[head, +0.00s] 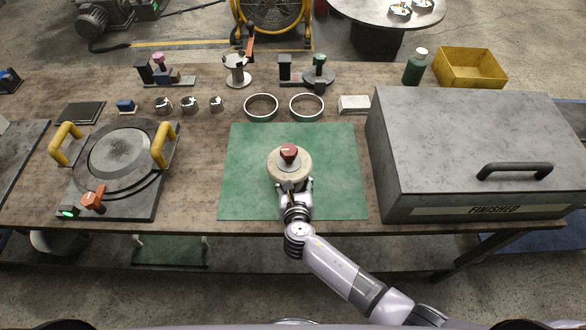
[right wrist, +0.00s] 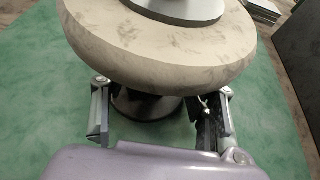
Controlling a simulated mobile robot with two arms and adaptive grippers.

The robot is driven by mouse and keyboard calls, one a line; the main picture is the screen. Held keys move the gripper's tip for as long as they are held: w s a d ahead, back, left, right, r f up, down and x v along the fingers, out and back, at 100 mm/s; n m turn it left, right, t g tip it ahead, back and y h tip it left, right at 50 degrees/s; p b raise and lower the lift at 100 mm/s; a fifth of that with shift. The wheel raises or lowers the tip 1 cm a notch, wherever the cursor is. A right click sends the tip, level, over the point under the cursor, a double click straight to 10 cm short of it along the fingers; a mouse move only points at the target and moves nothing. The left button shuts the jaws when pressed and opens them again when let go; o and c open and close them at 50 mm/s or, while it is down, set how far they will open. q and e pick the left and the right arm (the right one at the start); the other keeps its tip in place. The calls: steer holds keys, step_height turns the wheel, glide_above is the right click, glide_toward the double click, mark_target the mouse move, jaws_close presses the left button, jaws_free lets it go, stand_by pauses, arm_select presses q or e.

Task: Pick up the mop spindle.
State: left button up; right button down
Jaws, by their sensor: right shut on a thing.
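The mop spindle (head: 290,168) is a round cream-coloured wheel with a grey disc and a red knob on top, over the middle of the green mat (head: 245,195). In the right wrist view the cream wheel (right wrist: 165,50) fills the top, with a dark stem (right wrist: 148,103) below it. My right gripper (head: 293,187) reaches in from the front. In the right wrist view its fingers (right wrist: 162,100) are on both sides of the dark stem, shut on it under the wheel. I cannot tell whether the spindle's base touches the mat. My left gripper is not in view.
A grey box marked FINISHED (head: 470,145) stands right of the mat. A round plate fixture with yellow handles (head: 118,155) stands left. Two rings (head: 306,107), metal parts, a white block (head: 354,105), a green bottle (head: 416,66) and a yellow bin (head: 470,68) line the back.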

mark_target(295, 167)
steer(key=shift+a, duration=0.35)
steer(key=shift+r, duration=0.1)
steer(key=shift+r, duration=0.25)
steer(key=r, duration=0.9)
steer(key=r+p, duration=0.1)
steer(key=r, duration=0.9)
steer(key=shift+d+r, duration=0.2)
steer(key=shift+r, duration=0.05)
steer(key=shift+w+f, duration=0.1)
steer(key=shift+d+f+b, duration=0.2)
steer(key=shift+f+b, duration=0.85)
steer(key=shift+f, duration=1.45)
steer(key=shift+d+f+b, duration=0.15)
steer(key=shift+f+b, duration=0.85)
steer(key=shift+f, duration=1.45)
steer(key=shift+d+f+b, duration=0.2)
steer(key=shift+f+b, duration=1.9)
steer(key=shift+f, duration=2.1)
steer(key=shift+f, duration=0.1)
steer(key=shift+f, duration=0.35)
